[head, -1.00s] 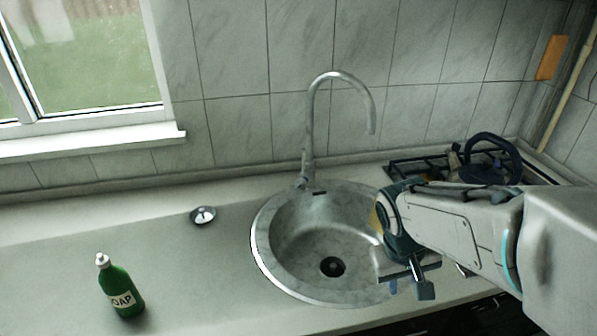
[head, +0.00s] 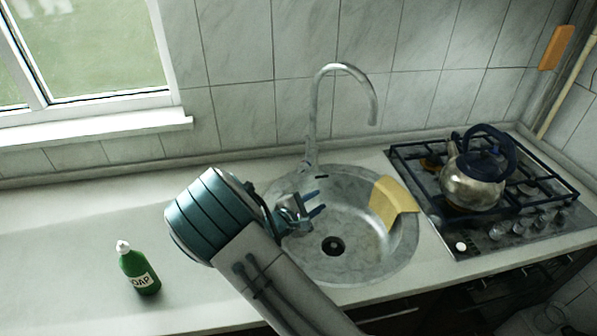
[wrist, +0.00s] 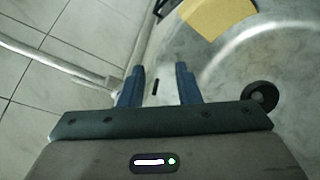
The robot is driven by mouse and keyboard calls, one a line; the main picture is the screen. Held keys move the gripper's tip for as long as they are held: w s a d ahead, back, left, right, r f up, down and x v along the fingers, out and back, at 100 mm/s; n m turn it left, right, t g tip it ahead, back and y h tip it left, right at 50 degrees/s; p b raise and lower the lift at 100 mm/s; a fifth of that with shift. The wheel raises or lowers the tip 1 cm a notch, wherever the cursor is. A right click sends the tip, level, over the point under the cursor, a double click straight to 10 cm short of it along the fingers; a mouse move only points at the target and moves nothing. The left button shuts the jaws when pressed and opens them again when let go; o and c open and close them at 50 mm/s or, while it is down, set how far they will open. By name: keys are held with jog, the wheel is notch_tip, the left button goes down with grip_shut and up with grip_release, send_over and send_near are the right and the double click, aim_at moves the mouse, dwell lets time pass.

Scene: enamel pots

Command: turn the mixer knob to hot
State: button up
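The curved metal tap (head: 314,120) stands at the back of the round sink (head: 375,265). Its base also shows at the left of the wrist view (wrist: 55,62). I cannot clearly make out a mixer knob or its setting on the tap. My gripper (head: 320,202) is over the left part of the sink, in front of the tap base. In the wrist view its two blue fingers (wrist: 159,70) are apart with nothing held between them. My arm hides the counter left of the sink, where a small round metal piece showed earlier.
A yellow cloth (head: 393,200) hangs over the sink's right rim. A kettle (head: 473,182) stands on the gas hob (head: 420,188) at right. A green soap bottle (head: 140,272) stands on the left counter (head: 60,250), which is clear around it.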

aim_at(302, 172)
jog(key=w+a+f+n+t+y+p, duration=0.1)
jog(key=a+f+n+t+y, duration=0.2)
jog(key=a+n+t+y, duration=0.5)
jog(key=w+g+h+p, duration=0.1)
jog(key=w, duration=0.3)
jog(key=w+d+m+g+h+p, duration=0.1)
jog(key=w, duration=0.3)
jog(key=w+d+m+g+h+p, duration=0.1)
jog(key=w, duration=0.4)
jog(key=shift+d+r+p, duration=0.1)
jog(key=shift+d+p, duration=0.15)
jog(key=shift+p, duration=0.1)
grip_shut()
